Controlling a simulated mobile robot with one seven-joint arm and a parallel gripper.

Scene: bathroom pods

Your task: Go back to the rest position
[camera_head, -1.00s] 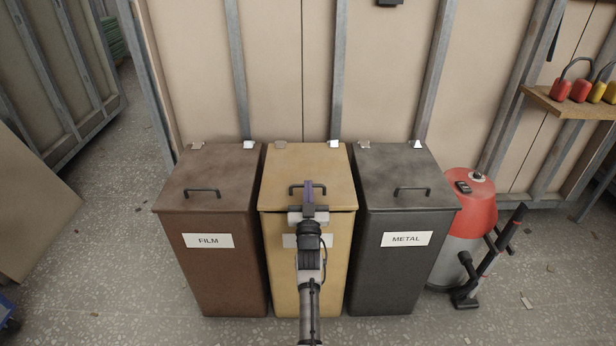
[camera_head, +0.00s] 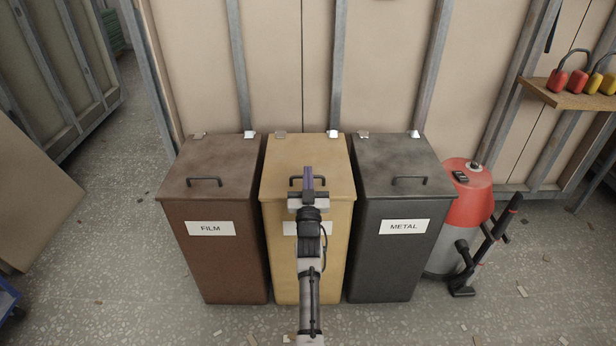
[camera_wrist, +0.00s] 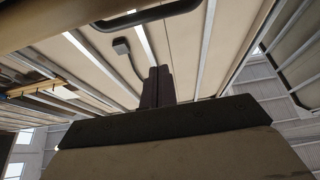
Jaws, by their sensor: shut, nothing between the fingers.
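My gripper (camera_head: 308,178) is in front of the tan middle bin (camera_head: 335,240) in the head view, overlapping the bin's lid handle and hiding most of its label. Its fingers are together and hold nothing. In the wrist view the shut fingers (camera_wrist: 157,87) point toward the panelled wall. A dark curved handle (camera_wrist: 145,15) crosses the top of that view, at the edge of a tan surface. I cannot tell whether the gripper touches the bin.
The brown FILM bin (camera_head: 215,255) stands on the left and the dark grey METAL bin (camera_head: 395,260) on the right, lids shut. A red and grey vacuum (camera_head: 470,195) stands right of them. A shelf (camera_head: 570,97) holds ear defenders. Floor in front holds small scraps.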

